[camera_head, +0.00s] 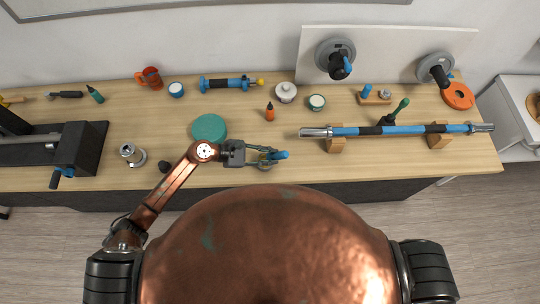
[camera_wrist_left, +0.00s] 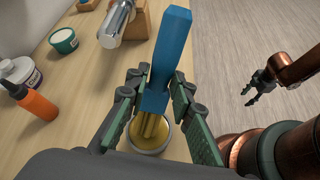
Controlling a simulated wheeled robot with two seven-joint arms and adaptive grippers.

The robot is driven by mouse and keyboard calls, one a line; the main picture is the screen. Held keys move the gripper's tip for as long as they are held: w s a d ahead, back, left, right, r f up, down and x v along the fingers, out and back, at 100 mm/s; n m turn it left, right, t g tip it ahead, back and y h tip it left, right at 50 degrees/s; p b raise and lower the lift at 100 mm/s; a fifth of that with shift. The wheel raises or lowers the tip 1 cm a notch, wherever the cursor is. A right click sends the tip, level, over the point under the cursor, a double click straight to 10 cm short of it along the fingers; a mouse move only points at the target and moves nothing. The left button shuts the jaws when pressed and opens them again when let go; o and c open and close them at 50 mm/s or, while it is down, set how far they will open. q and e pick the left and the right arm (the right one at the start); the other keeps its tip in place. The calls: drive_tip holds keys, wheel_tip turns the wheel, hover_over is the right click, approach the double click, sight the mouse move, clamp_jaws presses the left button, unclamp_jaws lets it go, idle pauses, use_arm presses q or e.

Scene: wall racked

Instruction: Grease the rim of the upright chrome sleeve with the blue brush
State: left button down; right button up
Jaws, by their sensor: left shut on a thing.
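The blue brush (camera_head: 281,155) is held in my left gripper (camera_head: 266,154), near the front edge of the bench. In the left wrist view the brush's blue handle (camera_wrist_left: 171,55) stands between the two green-padded fingers. Its yellowish bristle end is in or just over a round tin of yellow grease (camera_wrist_left: 147,150); I cannot tell how deep. The upright chrome sleeve (camera_head: 129,152) stands on the bench to the left of my left arm, apart from the gripper. My right gripper (camera_wrist_left: 258,87) shows in the left wrist view with its fingers spread and empty, over the floor.
A green round lid or disc (camera_head: 209,127) lies behind my left wrist. An orange bottle (camera_head: 270,112) and a white jar (camera_head: 286,92) stand behind the gripper. A blue bar with chrome ends (camera_head: 403,130) rests on wooden blocks at the right. A black machine (camera_head: 80,147) is at the left.

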sight(270, 157)
use_arm(q)
drive_tip(key=shift+s+f+b, duration=0.1)
drive_tip(key=shift+f+b, duration=0.2)
idle(1.2)
drive_tip(key=shift+r+p, duration=1.65)
drive_tip(key=shift+r, duration=2.1)
